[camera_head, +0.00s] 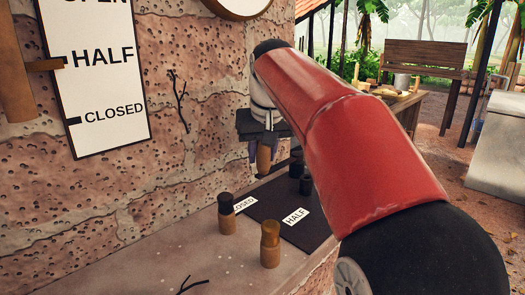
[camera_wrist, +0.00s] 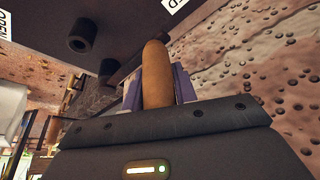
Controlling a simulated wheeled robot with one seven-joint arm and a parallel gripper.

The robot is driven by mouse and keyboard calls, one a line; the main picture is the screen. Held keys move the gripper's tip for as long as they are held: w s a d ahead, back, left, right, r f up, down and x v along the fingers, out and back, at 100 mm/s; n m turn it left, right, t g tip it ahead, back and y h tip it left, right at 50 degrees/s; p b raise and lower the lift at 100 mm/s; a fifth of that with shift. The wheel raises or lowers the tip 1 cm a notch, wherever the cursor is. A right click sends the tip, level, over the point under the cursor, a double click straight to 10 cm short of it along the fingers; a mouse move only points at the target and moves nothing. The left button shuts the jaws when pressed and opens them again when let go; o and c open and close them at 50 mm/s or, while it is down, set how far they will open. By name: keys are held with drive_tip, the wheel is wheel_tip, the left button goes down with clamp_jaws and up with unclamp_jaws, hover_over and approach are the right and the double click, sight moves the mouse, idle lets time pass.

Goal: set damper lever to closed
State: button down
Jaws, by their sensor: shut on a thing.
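The wall sign (camera_head: 100,88) reads OPEN, HALF and CLOSED from top to bottom. A brown wooden lever (camera_head: 15,85) hangs at its left edge, and its side pointer (camera_head: 45,65) is level with HALF. My gripper (camera_head: 262,145) is well to the right of the sign, above the ledge. It is shut on a brown wooden peg (camera_head: 264,160), which points down from the jaws. In the wrist view the peg (camera_wrist: 156,75) sits between the purple finger pads. My gripper is apart from the lever.
A dark board (camera_head: 270,207) with CLOSED and HALF labels lies on the stone ledge (camera_head: 180,255); dark pegs (camera_head: 305,184) stand toward its back. A dark-topped peg (camera_head: 226,212) and a brown-topped peg (camera_head: 270,244) stand near its front. A twig (camera_head: 190,285) lies at the front.

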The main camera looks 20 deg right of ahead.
drive_tip(key=c, duration=1.1)
unclamp_jaws()
drive_tip(key=p+v, duration=0.1)
drive_tip(key=v, duration=0.6)
drive_tip(key=shift+s+r, duration=0.2)
drive_tip(key=shift+r, duration=0.15)
